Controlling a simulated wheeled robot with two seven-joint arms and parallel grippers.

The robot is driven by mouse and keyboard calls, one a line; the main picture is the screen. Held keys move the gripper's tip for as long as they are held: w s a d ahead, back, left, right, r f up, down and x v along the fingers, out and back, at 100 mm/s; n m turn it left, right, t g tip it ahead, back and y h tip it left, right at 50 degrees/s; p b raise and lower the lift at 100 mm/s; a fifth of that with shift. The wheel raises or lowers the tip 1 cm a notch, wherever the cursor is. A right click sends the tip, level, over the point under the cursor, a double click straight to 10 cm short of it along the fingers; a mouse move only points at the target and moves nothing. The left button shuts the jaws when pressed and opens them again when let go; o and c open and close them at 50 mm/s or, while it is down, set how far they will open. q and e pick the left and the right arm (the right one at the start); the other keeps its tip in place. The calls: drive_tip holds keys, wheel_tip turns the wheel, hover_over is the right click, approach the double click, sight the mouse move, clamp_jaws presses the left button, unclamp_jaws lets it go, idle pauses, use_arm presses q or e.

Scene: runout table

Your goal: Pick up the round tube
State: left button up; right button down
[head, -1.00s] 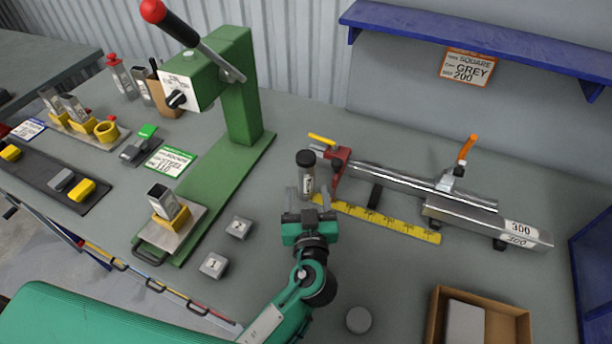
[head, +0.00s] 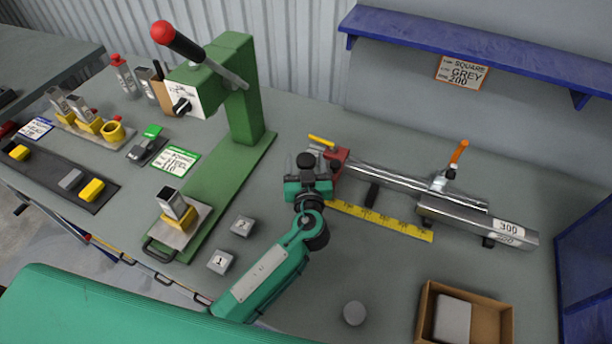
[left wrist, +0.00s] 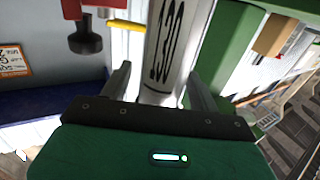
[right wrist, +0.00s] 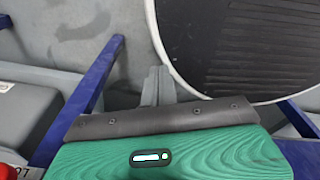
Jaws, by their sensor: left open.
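In the left wrist view the tube (left wrist: 165,50) is silvery with a label reading 130. My left gripper (head: 306,168) is open, with one finger on each side of the tube. In the left wrist view the tube lies between the fingers, with gaps showing; the gripper hides the tube's lower part in the head view. My right gripper (right wrist: 158,84) shows only in the right wrist view, its fingers together and empty, away from the tube.
A red stop (head: 337,160) and a yellow ruler (head: 385,219) lie close right of the tube. A green press (head: 241,100) stands to the left. Two numbered grey blocks (head: 220,262) and a cardboard box (head: 424,318) are nearer the front.

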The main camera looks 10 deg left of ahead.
use_arm(q)
drive_tip(key=shift+c, duration=0.2)
clamp_jaws()
